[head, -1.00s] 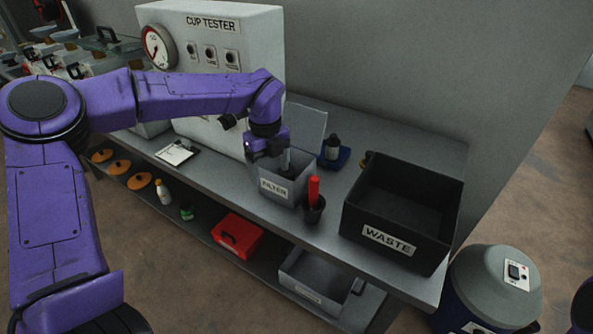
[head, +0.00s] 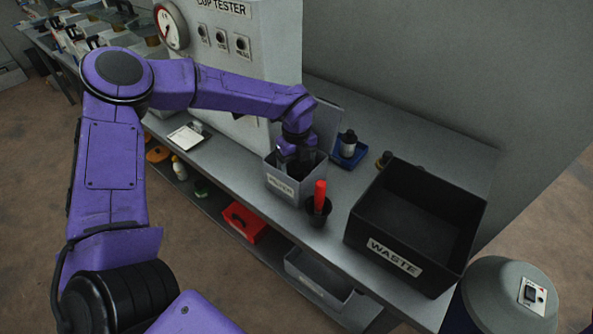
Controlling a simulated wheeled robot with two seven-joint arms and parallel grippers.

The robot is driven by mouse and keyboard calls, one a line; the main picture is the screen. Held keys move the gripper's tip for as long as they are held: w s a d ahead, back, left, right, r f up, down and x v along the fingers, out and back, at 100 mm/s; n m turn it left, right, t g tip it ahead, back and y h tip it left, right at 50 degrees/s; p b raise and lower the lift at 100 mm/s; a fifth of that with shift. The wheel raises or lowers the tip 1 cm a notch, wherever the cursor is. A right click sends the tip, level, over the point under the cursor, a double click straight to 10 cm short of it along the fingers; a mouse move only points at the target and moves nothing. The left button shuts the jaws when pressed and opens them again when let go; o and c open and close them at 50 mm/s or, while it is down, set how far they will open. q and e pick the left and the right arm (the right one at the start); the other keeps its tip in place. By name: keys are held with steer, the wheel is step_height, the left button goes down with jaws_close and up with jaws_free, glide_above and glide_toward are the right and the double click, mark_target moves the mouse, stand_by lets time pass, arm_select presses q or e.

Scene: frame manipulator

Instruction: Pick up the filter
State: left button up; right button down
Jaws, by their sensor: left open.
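A grey open box labelled FILTER (head: 283,188) stands on the bench, in front of the cup tester. My left gripper (head: 294,162) points down into the mouth of this box, with its fingertips inside or just at the rim. Its jaws are open, though the box wall and the arm partly hide them. No filter can be made out; the inside of the box is dark and mostly covered by the gripper. My right gripper is not in view.
A red-handled tool in a black cup (head: 319,207) stands just right of the box. A black WASTE bin (head: 370,235) is farther right. A dark bottle on a blue tray (head: 350,150) is behind. The cup tester (head: 250,70) rises at the back left.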

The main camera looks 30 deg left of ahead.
arm_select(q)
steer(key=shift+f, duration=0.7)
steer(key=shift+s+a+f, duration=0.15)
steer(key=shift+f, duration=0.3)
steer(key=c, duration=1.1)
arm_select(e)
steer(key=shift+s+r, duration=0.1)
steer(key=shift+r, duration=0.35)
